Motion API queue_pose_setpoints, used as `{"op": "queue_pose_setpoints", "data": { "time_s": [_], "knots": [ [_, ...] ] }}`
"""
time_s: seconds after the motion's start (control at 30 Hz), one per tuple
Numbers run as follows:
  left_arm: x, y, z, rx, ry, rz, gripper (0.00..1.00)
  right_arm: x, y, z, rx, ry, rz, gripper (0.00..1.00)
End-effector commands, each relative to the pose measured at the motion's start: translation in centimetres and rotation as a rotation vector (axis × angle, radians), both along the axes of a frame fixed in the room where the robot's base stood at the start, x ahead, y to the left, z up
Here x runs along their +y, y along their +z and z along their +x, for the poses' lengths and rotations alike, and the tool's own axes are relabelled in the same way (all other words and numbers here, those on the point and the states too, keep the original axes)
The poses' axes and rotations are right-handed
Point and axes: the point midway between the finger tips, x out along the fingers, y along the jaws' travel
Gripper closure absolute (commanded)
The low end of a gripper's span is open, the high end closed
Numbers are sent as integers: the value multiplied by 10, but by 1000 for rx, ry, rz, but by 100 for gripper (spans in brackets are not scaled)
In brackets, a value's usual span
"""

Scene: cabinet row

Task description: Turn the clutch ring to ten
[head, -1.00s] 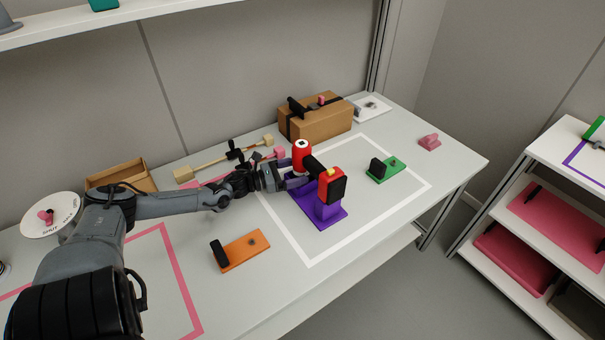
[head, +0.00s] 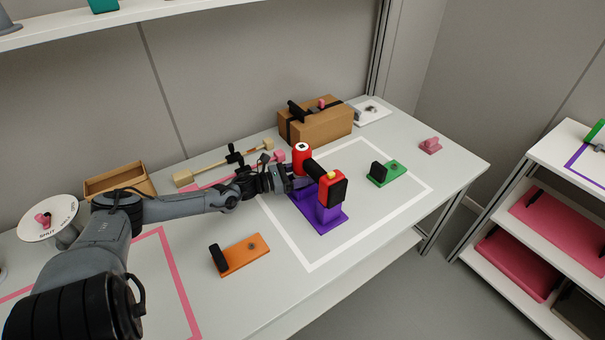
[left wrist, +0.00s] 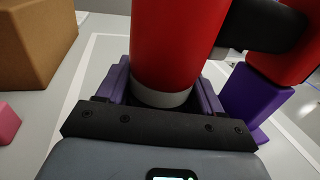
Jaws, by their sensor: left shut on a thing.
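A red and black power tool (head: 302,158) rests on a purple stand (head: 306,212) inside the white outline on the table. Its red barrel stands upright, and a black handle joins it to a red and black block. In the left wrist view the red barrel (left wrist: 178,40) fills the middle, with a pale grey ring (left wrist: 163,97) at its lower end. My left gripper (head: 290,183) is shut on this ring; its two purple-grey fingers flank it in the left wrist view (left wrist: 163,92). Ring markings are not readable. My right gripper is not in view.
A green block with a black part (head: 386,173) sits right of the tool, and an orange one (head: 240,254) at the front left. A cardboard box (head: 320,123) stands behind. Wooden bars (head: 205,170) lie behind my left arm. The table's front right is clear.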

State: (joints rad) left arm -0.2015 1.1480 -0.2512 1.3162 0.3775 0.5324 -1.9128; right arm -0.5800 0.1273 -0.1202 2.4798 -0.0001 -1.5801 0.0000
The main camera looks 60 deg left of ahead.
Motion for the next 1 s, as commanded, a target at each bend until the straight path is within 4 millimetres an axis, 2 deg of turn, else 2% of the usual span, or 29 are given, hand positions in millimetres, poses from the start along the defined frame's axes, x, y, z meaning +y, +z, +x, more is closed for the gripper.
{"op": "queue_pose_setpoints", "data": {
  "time_s": [0.27, 0.7, 1.0],
  "knots": [
    [0, 3, 0, -2, 28, 0, 64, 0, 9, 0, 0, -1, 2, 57],
    [0, 6, 0, -3, 307, -3, 64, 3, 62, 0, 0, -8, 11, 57],
    [1, 4, 1, -6, 518, -1, 64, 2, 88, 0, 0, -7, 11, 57]
  ]
}}
